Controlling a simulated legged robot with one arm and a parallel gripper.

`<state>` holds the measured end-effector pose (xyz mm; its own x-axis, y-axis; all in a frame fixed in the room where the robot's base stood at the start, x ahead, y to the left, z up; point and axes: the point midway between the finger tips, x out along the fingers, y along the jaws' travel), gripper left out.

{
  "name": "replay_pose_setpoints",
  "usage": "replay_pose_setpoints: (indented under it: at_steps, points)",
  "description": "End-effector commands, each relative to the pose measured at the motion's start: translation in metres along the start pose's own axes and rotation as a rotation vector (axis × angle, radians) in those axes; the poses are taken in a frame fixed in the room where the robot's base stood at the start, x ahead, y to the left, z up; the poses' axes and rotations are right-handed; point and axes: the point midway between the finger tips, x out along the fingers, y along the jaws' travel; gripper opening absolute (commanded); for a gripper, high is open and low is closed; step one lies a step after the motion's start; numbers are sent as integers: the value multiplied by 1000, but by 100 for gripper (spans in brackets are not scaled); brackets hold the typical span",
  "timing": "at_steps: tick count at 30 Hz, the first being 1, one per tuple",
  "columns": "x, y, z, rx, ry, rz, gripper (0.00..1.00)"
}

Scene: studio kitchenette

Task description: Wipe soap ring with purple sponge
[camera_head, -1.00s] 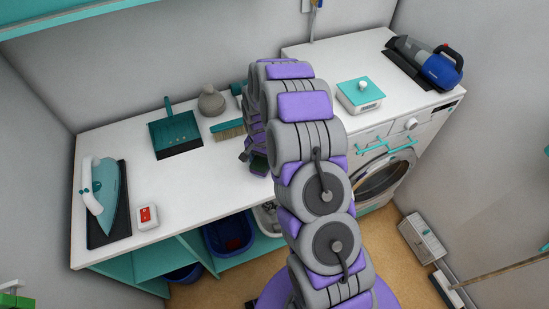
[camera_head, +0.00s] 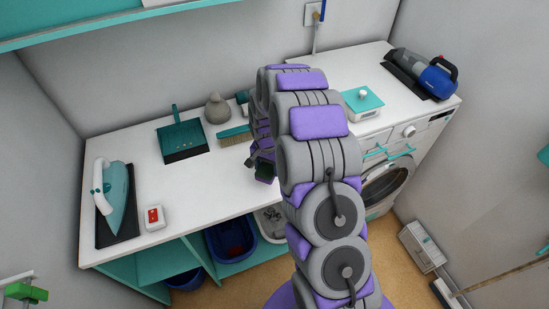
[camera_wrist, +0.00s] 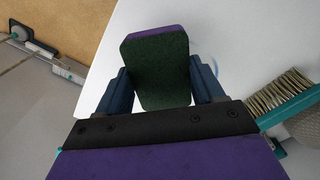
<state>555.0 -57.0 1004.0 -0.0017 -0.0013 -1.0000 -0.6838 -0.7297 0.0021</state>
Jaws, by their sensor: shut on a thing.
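The purple sponge (camera_wrist: 157,30), with a dark green scouring face (camera_wrist: 162,78), is held between the two blue fingers of my gripper (camera_wrist: 163,88) in the wrist view. It is over or on the white countertop (camera_wrist: 235,25); I cannot tell whether it touches. The soap ring (camera_wrist: 215,67) shows as a faint blue arc just right of the sponge; the rest of it is hidden. In the head view my gripper (camera_head: 264,170) is by the counter's front part, largely hidden by my arm, and the soap ring is not visible.
A hand brush (camera_head: 234,135) lies beyond my gripper, with a dustpan (camera_head: 182,138) left of it. An iron (camera_head: 115,195) and a red-and-white box (camera_head: 153,217) stand at the left. The counter between them and my gripper is clear. The washing machine (camera_head: 392,180) is at the right.

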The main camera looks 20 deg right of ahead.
Motion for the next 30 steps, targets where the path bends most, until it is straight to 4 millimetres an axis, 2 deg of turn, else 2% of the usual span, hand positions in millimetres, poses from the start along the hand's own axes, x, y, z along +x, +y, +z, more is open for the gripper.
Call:
replay_pose_setpoints:
  at_steps: [6, 10, 30]
  points:
    - [-21, 3, -5, -1, 1, -5, 43]
    - [-28, 6, -7, -1, -3, -5, 43]
    - [-28, 3, -8, -2, -2, -3, 43]
